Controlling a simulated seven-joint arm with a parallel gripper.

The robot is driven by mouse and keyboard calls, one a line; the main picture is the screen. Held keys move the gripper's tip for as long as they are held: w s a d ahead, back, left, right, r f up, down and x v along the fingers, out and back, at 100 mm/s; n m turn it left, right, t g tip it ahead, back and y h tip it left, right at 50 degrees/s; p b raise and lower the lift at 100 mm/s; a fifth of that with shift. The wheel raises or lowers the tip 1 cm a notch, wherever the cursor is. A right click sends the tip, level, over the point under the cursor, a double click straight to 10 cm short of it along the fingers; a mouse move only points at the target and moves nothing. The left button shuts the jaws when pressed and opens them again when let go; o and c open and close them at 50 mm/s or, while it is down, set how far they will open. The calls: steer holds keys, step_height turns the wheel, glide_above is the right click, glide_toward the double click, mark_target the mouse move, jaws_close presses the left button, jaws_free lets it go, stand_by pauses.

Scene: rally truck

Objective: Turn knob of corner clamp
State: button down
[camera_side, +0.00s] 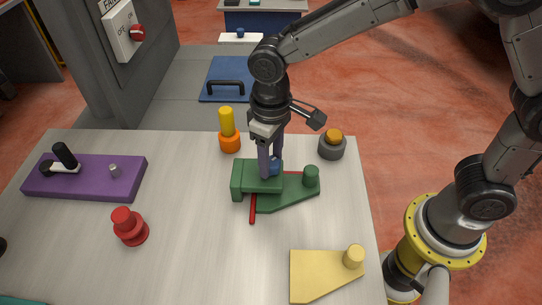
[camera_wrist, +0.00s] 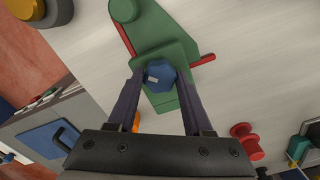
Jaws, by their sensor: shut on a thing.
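The green corner clamp (camera_side: 290,197) lies on the table in the middle of the side view, with red strips showing at its edges. Its blue knob (camera_side: 274,167) sits on top of the clamp's green block. The knob shows clearly in the wrist view (camera_wrist: 158,77), with a small pale mark on its face. My gripper (camera_side: 269,170) points down over the clamp, its fingers on opposite sides of the knob. In the wrist view the gripper (camera_wrist: 160,78) is shut on the knob. In the side view the fingers partly hide the knob.
A yellow peg in an orange base (camera_side: 229,130) and a grey round piece with an orange top (camera_side: 332,147) stand behind the clamp. A red knob piece (camera_side: 129,226) and purple plate (camera_side: 85,178) lie left. A yellow plate (camera_side: 320,275) lies in front. Bare table lies between.

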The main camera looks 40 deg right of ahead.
steer(key=shift+r+m, duration=0.2)
steer(key=shift+m, duration=1.3)
steer(key=shift+w, duration=0.1)
steer(key=c, duration=0.7)
jaws_free()
steer(key=shift+c, duration=0.2)
steer(key=o, duration=0.4)
steer(key=shift+f, duration=0.1)
steer(key=shift+o, duration=0.2)
step_height(320, 180, up, 14)
